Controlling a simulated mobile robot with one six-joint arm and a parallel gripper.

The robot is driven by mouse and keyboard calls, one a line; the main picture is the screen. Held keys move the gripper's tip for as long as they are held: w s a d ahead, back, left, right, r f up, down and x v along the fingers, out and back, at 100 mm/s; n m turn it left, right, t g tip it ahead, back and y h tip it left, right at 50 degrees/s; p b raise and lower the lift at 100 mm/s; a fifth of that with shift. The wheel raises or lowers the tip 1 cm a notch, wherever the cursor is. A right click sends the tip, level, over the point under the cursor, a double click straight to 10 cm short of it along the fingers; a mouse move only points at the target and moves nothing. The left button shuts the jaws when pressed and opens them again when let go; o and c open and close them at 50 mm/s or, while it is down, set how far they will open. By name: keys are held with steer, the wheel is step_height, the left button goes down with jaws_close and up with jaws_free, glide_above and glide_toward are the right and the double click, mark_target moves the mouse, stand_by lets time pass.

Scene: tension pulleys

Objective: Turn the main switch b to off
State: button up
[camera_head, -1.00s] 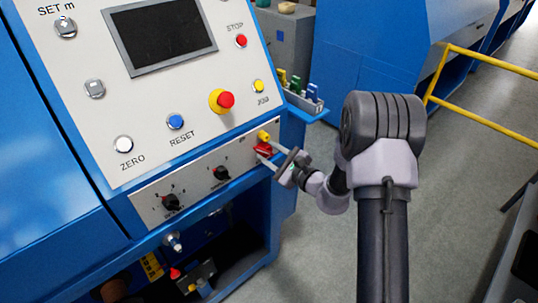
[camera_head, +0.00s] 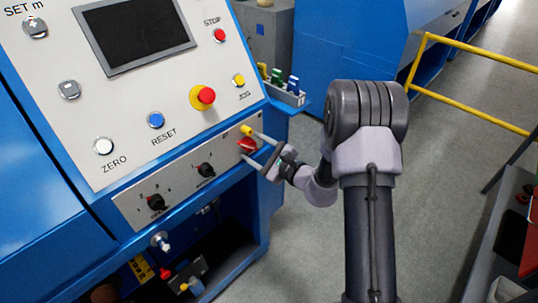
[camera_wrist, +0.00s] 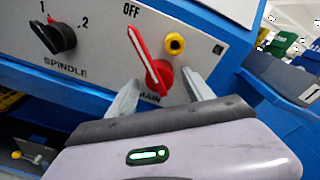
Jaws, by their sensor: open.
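The main switch is a red rotary knob (camera_head: 244,145) at the right end of the lower grey panel. In the wrist view its red handle (camera_wrist: 143,48) points up-left toward the OFF label. The MAIN label below it is partly hidden by my gripper. My gripper (camera_wrist: 161,80) is open, with one finger on each side of the knob's base. I cannot tell whether either finger touches it. In the head view my gripper (camera_head: 252,147) reaches the knob from the right, and nothing is held.
The black SPINDLE selector (camera_wrist: 60,37) is to the left. A red emergency button (camera_head: 205,96) is above on the sloped panel. A blue tray (camera_head: 288,97) juts out at right. Grey floor lies open behind my arm.

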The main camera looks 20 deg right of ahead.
steer(key=p+v, duration=0.2)
steer(key=v, duration=1.4)
steer(key=shift+s+p, duration=0.3)
steer(key=shift+d, duration=0.15)
